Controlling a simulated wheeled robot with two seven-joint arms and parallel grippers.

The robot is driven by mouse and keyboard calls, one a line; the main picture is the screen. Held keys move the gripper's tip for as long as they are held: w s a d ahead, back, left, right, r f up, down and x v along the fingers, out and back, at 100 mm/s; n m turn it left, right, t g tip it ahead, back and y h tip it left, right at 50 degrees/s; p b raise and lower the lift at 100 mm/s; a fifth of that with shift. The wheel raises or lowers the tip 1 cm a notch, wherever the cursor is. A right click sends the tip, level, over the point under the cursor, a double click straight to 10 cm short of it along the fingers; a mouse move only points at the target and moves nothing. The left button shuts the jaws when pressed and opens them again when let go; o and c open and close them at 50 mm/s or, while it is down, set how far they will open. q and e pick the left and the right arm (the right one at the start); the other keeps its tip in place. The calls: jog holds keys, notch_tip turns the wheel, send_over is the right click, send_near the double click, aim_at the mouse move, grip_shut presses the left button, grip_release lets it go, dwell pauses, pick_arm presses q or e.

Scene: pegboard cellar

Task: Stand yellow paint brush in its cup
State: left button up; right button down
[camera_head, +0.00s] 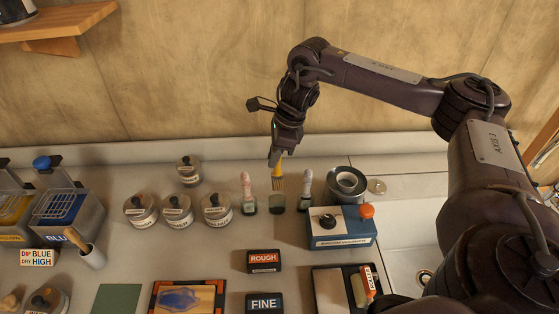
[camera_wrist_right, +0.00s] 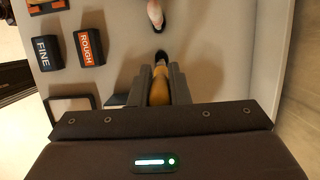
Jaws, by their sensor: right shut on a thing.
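My right gripper (camera_head: 274,160) is shut on the yellow paint brush (camera_head: 278,174), which hangs roughly upright with its bristles down. A small dark cup (camera_head: 277,204) stands on the counter just below the bristles in the head view; the bristles look above its rim, though the exact gap is hard to judge. My left gripper is not in view.
A pink-handled brush (camera_head: 246,188) stands left of the cup and a grey-handled brush (camera_head: 306,188) stands right of it, both close. Several lidded jars (camera_head: 217,210) stand left. ROUGH block (camera_head: 264,260) lies in front.

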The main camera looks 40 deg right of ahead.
aim_at(277, 174)
notch_tip(277, 174, down, 4)
jog(key=b, duration=0.2)
jog(key=shift+s+r+b, duration=0.15)
jog(key=shift+b, duration=0.15)
jog(key=shift+f+b, duration=1.45)
jog(key=shift+f, duration=1)
jog(key=c, duration=1.3)
grip_release()
